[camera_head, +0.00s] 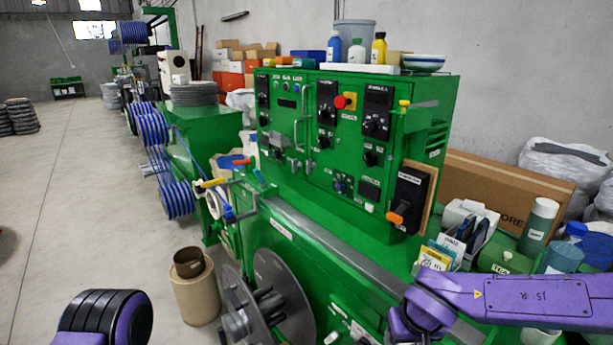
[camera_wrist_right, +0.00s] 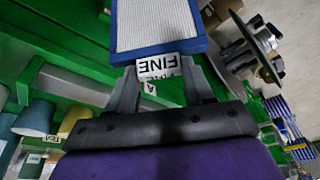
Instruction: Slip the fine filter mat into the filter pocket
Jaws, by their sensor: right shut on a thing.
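In the right wrist view the fine filter mat (camera_wrist_right: 160,22) is a pale mesh panel in a blue frame, cut off by the top edge. A white tab marked FINE (camera_wrist_right: 158,67) is at its near edge. My right gripper (camera_wrist_right: 160,77) is shut on the mat at this tab, one grey finger on each side. My left gripper is out of view; only part of my left arm shows at the lower left. I cannot make out the filter pocket.
The green machine cabinet (camera_head: 330,130) stands ahead, with a grey rail (camera_head: 320,240) along its front. A large reel (camera_head: 284,290) and a brown tube (camera_head: 195,285) are below. A white holder (camera_head: 470,213), a green bottle (camera_head: 538,225) and other containers crowd the right.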

